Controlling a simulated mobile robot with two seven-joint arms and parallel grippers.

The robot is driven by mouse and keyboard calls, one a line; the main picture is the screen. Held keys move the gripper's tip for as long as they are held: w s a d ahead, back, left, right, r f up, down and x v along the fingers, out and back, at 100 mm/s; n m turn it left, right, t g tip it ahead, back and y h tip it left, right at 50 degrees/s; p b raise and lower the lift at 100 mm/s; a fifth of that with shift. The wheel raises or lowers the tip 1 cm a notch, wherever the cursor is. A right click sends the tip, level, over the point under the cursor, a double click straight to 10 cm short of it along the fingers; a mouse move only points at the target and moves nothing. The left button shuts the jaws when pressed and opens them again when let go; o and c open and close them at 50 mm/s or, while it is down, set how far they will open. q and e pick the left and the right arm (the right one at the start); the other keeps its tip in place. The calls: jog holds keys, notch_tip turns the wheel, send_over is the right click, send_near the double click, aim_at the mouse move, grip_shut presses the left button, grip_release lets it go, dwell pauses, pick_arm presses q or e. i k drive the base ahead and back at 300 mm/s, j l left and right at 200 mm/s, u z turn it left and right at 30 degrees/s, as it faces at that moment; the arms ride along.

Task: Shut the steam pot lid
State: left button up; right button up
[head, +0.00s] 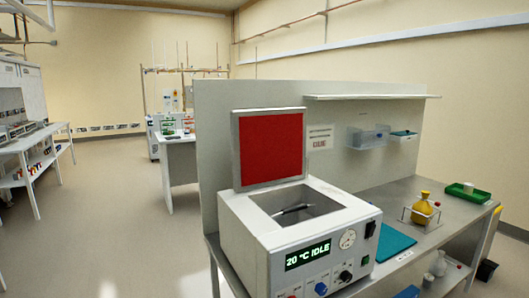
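The steam pot (245,228) is a white box on the near end of a grey bench. Its front panel carries a display reading "20 °C IDLE", a dial gauge and several knobs. Its lid (269,147), with a red inner face and a grey frame, stands upright at the back edge, open. A dark object lies inside the open well, too small to tell what it is. Neither of my grippers is in view.
A blue-green mat (392,243), a yellow flask (421,208) in a wire stand and a green tray (467,192) sit on the bench right of the pot. A grey partition (217,135) with a shelf (372,97) rises behind. Floor at left is clear.

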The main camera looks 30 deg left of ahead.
aim_at(269, 145)
jog(key=k+z, duration=0.1)
jog(key=k, duration=0.25)
jog(key=z, duration=1.3)
jog(key=j, duration=0.7)
jog(key=k+j, duration=0.15)
jog(key=j, duration=1.3)
jog(key=k+j, duration=0.1)
jog(key=j, duration=0.65)
jog(key=j+z, duration=0.1)
jog(key=j, duration=0.6)
jog(key=k+j, duration=0.15)
jog(key=j, duration=0.6)
jog(key=k+j, duration=0.1)
jog(key=j, duration=0.6)
